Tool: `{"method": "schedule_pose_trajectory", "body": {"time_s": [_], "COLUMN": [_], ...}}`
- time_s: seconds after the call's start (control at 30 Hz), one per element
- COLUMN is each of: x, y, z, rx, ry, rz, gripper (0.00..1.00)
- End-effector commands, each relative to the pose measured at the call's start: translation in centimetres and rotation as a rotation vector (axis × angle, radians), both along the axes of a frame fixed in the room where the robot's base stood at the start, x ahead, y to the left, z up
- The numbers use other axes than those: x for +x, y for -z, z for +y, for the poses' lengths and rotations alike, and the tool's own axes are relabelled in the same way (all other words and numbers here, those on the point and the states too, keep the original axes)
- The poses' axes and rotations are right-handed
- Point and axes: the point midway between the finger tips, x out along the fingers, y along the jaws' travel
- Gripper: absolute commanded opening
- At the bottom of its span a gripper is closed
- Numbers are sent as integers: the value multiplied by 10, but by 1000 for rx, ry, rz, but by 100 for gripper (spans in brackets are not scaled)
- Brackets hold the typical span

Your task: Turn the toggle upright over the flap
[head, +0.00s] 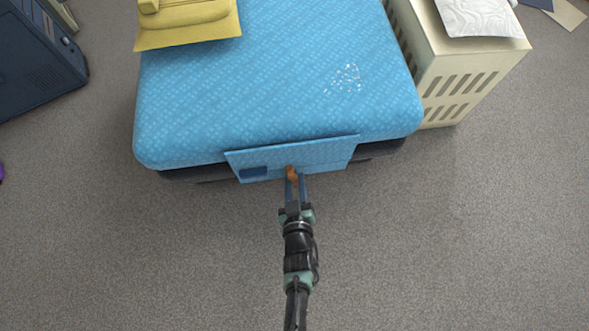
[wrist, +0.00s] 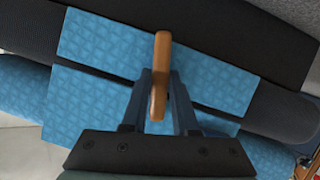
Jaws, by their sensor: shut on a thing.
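The toggle (head: 291,172) is a small orange-brown wooden piece at the front of the blue flap (head: 325,153). In the wrist view the toggle (wrist: 161,62) runs nearly straight up the picture, across the blue patterned strips (wrist: 105,40) and the dark gap between them. My gripper (head: 292,180) reaches the flap from the front. In the wrist view my gripper (wrist: 160,78) has its dark fingers on both sides of the toggle and is shut on it. The fingers hide part of the lower strip. I cannot tell whether the toggle touches the flap.
The flap hangs at the front edge of a blue cushioned block (head: 270,80). A beige slotted cabinet (head: 455,65) stands right, a yellow object (head: 185,25) lies at the back left. Grey carpet (head: 430,240) is clear in front.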

Motion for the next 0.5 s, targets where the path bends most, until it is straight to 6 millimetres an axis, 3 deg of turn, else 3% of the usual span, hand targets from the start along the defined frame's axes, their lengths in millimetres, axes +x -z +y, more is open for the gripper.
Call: {"method": "schedule_pose_trajectory", "body": {"time_s": [0.5], "x": [-1], "y": [-1], "z": [-1], "rx": [233], "ry": [0], "rz": [36], "gripper": [0]}}
